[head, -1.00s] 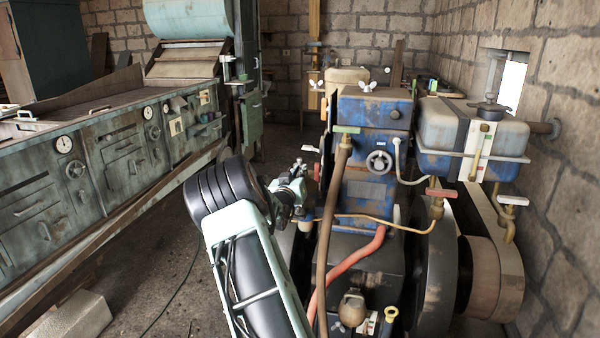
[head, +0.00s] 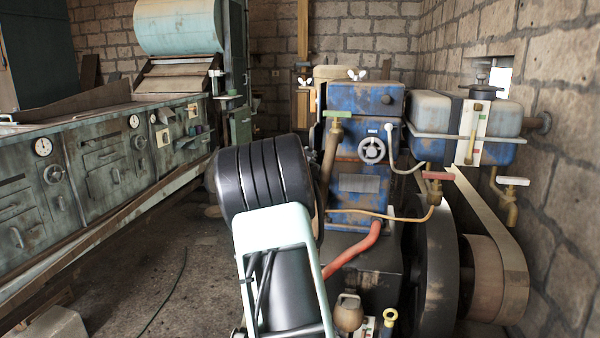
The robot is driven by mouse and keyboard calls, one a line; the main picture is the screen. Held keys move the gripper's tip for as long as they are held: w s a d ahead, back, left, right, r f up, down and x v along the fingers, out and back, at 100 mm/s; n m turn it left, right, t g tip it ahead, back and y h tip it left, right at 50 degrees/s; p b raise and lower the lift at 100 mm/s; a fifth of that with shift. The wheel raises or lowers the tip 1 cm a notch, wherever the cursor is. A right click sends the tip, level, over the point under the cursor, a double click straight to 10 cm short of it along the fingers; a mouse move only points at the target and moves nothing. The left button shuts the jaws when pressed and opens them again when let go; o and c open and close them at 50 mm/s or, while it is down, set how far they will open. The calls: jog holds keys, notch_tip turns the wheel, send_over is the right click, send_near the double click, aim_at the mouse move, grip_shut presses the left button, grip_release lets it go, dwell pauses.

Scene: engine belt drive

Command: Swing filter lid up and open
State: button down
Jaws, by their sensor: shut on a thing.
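The blue engine block (head: 365,150) stands right of centre in the head view, with a small handwheel (head: 372,150) on its front. A beige rounded top (head: 341,72) shows behind the block's upper edge, with white wing nuts (head: 357,75) by it. I cannot tell for sure whether this is the filter lid, or whether it is raised. My gripper is hidden behind my own arm, whose black ribbed joint and pale green link fill the middle foreground. What it holds does not show.
A tank (head: 428,115) on the right has a cap and valves. A belt (head: 500,225) and flywheel (head: 440,265) stand below it. A red hose (head: 352,250) and a copper pipe (head: 390,216) cross the engine front.

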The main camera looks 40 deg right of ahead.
jog(key=shift+s+d+f+m+b, duration=0.2)
jog(key=shift+s+d+m+b, duration=0.95)
jog(key=shift+b, duration=0.6)
jog(key=shift+w+a, duration=0.1)
jog(key=shift+a, duration=0.1)
jog(key=c, duration=2)
grip_release()
jog(key=shift+c, duration=0.2)
jog(key=shift+a+r, duration=0.1)
jog(key=shift+s+a, duration=0.25)
jog(key=shift+a, duration=0.15)
jog(key=v, duration=1.1)
jog(key=shift+c, duration=0.2)
